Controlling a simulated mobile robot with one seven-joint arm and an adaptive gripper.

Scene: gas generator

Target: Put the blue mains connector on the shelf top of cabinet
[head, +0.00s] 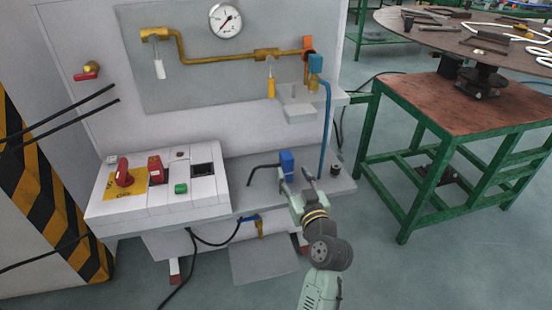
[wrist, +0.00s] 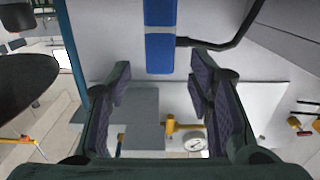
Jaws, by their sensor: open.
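The blue mains connector (head: 287,163) stands on the grey lower ledge (head: 262,198) of the cabinet, with a black cable running off its left side. In the wrist view the blue connector (wrist: 160,45) shows at the top centre, beyond the fingers, with its black cable to the right. My gripper (head: 296,183) is open and empty in front of the connector. Its fingers show in the wrist view (wrist: 160,88), spread apart with nothing between them. I see no contact with the connector. A small grey shelf (head: 302,112) juts from the cabinet above the ledge.
The control box (head: 160,190) with red switches stands left of the connector. A thin blue pipe (head: 325,130) runs down right of it. A dark cylinder (head: 335,169) sits on the ledge. Brass piping (head: 215,60) and a gauge (head: 225,21) are above. A green-framed table (head: 470,105) stands right.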

